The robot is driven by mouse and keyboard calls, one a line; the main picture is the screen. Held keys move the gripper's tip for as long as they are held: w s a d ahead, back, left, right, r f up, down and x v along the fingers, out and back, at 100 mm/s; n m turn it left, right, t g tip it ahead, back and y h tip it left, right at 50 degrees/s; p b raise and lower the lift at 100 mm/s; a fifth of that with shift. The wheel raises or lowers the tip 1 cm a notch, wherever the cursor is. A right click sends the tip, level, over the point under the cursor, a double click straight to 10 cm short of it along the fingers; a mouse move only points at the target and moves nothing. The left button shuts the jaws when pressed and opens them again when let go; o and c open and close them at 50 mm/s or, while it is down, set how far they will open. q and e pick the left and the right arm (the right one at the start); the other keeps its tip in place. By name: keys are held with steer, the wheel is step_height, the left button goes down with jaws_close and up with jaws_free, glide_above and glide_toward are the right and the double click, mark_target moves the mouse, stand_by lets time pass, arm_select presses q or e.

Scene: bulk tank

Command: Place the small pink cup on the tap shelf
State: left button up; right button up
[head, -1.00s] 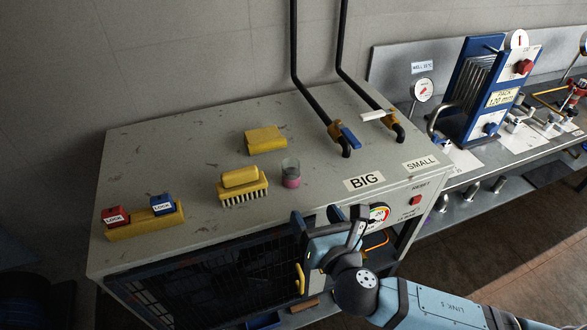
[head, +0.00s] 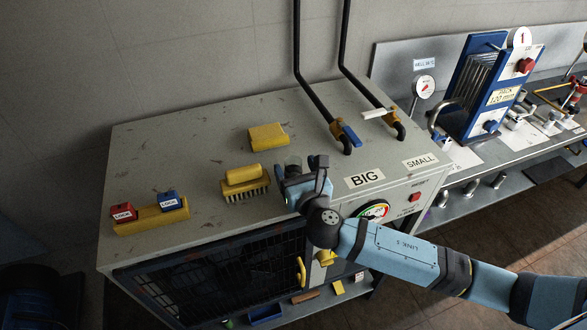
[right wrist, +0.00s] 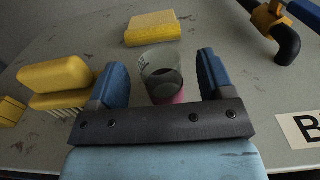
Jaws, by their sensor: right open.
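The small pink cup is a clear cup with a pink base (right wrist: 163,75). In the right wrist view it stands upright on the grey cabinet top between my two blue fingers. My left gripper is not in view.
A yellow brush (head: 245,183) stands left of the cup and a yellow sponge (head: 268,137) behind it. A yellow block with red and blue locks (head: 150,219) is at the left. BIG (head: 365,179) and SMALL (head: 420,161) labels lie at the front right. Bare top lies between.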

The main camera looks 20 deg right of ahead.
steer(key=shift+w, duration=1)
steer(key=shift+c, duration=0.2)
steer(key=c, duration=1)
